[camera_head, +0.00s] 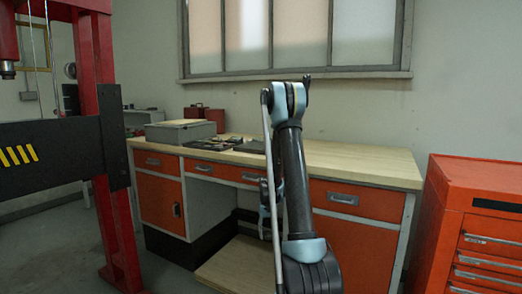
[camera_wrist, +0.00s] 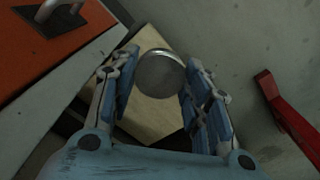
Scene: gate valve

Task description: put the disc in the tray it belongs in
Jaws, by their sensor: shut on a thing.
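The disc (camera_wrist: 160,76) is a round, flat grey piece with a lighter rim, seen in the wrist view between my fingers. My gripper (camera_wrist: 161,66) is shut on the disc, one blue-padded finger on each side of it. The disc is held in the air above a pale wooden board. In the head view my arm hides the disc and most of my gripper. Flat dark things (camera_head: 210,143) lie on the workbench top; they are too small to tell whether they are trays.
The workbench (camera_head: 350,165) has a wooden top and orange drawers. A grey box (camera_head: 180,132) stands on its left end. The low wooden board (camera_head: 232,270) is under the bench's middle. A red press (camera_head: 112,215) stands left, a red tool cabinet (camera_head: 480,210) right. The bench's right top is clear.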

